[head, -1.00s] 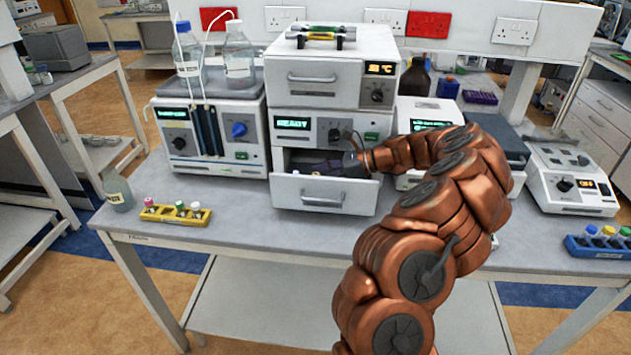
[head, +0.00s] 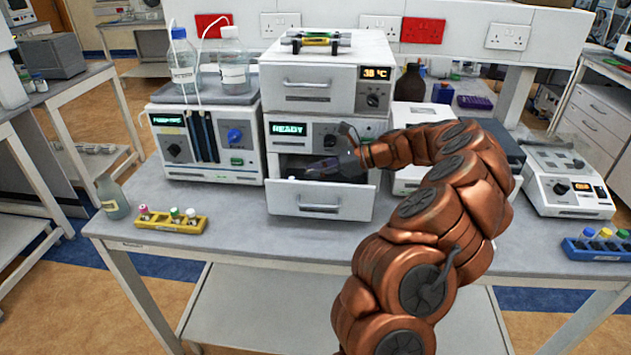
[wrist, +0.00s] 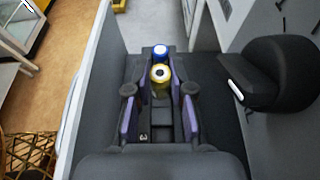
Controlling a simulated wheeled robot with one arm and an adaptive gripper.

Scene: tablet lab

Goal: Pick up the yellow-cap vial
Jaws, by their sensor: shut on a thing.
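The yellow-cap vial (wrist: 160,76) stands in the open drawer, between the purple-padded fingers of my gripper (wrist: 161,86) in the wrist view. My gripper is shut on it, with a finger on each side. A blue-cap vial (wrist: 160,51) is just beyond it. In the head view my gripper (head: 322,170) reaches into the open lower drawer (head: 319,198) from the right. The vials are hidden there, and I cannot tell whether the held vial is clear of the drawer floor.
The drawer belongs to a unit reading READY (head: 290,129). A yellow rack (head: 172,221) with several vials and a bottle (head: 112,197) stand left. A blue rack (head: 597,249) is at the right edge. The bench front between the racks is mostly free.

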